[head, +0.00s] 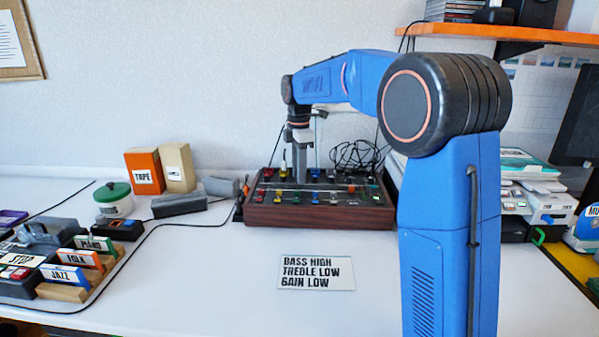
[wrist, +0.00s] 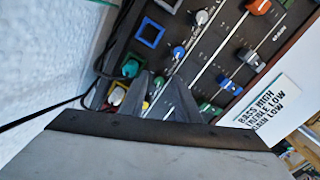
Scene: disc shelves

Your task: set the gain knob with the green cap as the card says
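The card (head: 316,273) lies on the table in front of the mixer and reads "BASS HIGH, TREBLE LOW, GAIN LOW"; it also shows in the wrist view (wrist: 268,108). The mixer (head: 320,216) is a dark panel in a brown wooden case with several coloured knobs and sliders. A green-capped knob (wrist: 130,68) shows beside my fingers in the wrist view; its label and pointer are too small to read. My gripper (head: 301,178) points down over the mixer's left half. In the wrist view its fingers (wrist: 162,88) stand apart, with nothing clearly held between them.
Black cables (head: 357,155) lie coiled behind the mixer. An orange box (head: 144,171), a green-lidded jar (head: 114,200) and labelled blocks (head: 78,257) stand to the left. Printed boxes and devices (head: 530,190) stand at right. The table around the card is clear.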

